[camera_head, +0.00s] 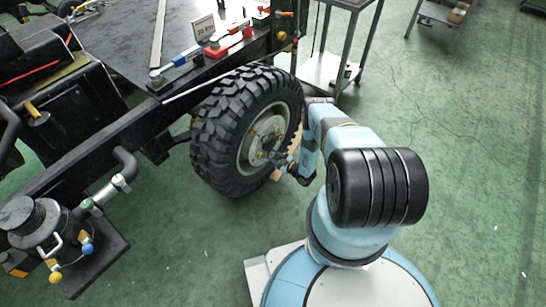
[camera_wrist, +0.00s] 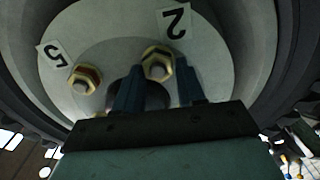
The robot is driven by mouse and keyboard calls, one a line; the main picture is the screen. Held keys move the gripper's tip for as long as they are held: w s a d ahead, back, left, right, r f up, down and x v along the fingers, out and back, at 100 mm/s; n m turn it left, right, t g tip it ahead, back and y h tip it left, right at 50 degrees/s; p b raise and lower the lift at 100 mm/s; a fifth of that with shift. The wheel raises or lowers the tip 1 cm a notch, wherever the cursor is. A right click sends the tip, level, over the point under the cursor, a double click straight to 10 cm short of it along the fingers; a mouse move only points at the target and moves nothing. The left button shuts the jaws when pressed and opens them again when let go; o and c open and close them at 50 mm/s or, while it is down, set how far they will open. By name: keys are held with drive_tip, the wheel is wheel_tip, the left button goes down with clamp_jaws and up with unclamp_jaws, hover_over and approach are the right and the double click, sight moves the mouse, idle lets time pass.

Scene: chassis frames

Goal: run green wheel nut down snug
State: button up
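The black-tyred wheel (camera_head: 207,135) is mounted on the chassis, with a pale hub (camera_head: 262,135). In the wrist view two nuts sit on studs of the hub face (camera_wrist: 120,35). One nut (camera_wrist: 157,63) is beside the label "2"; it is yellowish. The other nut (camera_wrist: 84,79) is beside the label "5" and has a reddish-brown side. I cannot make out a clearly green nut. My gripper (camera_wrist: 158,78) is open, its two blue fingers apart, with the nut at "2" showing between and just beyond the tips. Contact cannot be told. In the head view my gripper (camera_head: 276,158) is at the hub, partly hidden.
The tyre rim surrounds my gripper closely. The chassis deck (camera_head: 120,45) carries a red-topped tool (camera_head: 228,42), a small sign (camera_head: 203,27) and other parts. A metal cart (camera_head: 325,70) stands behind the wheel. The green floor (camera_head: 465,150) on the right is clear.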

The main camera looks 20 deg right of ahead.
drive_tip(key=c, duration=0.6)
drive_tip(key=m, duration=0.5)
drive_tip(key=shift+d+m, duration=0.1)
drive_tip(key=shift+m, duration=0.2)
drive_tip(key=o, duration=1)
drive_tip(key=v, duration=1.3)
drive_tip(key=shift+s+d, duration=0.15)
drive_tip(key=shift+s, duration=0.15)
